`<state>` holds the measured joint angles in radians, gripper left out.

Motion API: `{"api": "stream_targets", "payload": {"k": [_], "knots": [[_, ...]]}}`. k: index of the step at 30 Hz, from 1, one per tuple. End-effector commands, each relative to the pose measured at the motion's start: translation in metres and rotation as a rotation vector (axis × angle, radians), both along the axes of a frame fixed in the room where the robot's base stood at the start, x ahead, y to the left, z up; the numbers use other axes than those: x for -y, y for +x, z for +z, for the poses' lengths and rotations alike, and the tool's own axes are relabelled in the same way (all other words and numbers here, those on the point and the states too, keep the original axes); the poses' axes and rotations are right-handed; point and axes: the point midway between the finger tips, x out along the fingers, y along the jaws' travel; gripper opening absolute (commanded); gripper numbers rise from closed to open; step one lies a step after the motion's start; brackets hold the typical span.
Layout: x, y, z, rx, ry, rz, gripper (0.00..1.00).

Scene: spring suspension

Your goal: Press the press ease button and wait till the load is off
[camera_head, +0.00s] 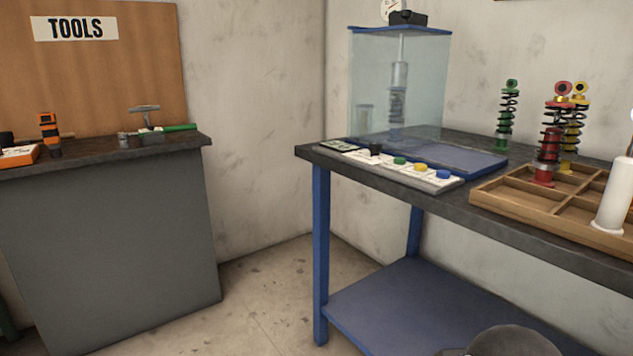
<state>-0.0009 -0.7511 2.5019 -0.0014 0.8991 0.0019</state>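The control panel (424,176) lies along the front edge of the workbench. It carries a green button (400,161), a yellow button (421,167), a blue button (443,174) and a small black control (375,149). The labels are too small to read, so I cannot tell which is press ease. Behind it stands a clear-walled press (425,85) with a blue top edge and a gauge (391,10) above. A grey spring strut (398,85) stands upright inside it; whether it is under load does not show. My gripper is not in view.
A wooden divided tray (490,196) holds a red spring strut (549,145) and a white cylinder (614,195). Yellow (575,130) and green (507,115) struts stand nearby. A tool counter (110,240) is at left. Floor (270,290) between counter and bench is clear.

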Motion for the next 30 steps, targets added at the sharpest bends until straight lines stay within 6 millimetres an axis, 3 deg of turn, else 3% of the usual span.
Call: {"api": "stream_targets", "payload": {"k": [1, 8, 30], "knots": [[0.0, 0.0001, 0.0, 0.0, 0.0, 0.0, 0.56], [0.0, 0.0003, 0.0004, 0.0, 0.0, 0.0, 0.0], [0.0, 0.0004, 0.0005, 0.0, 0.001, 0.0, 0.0]]}}
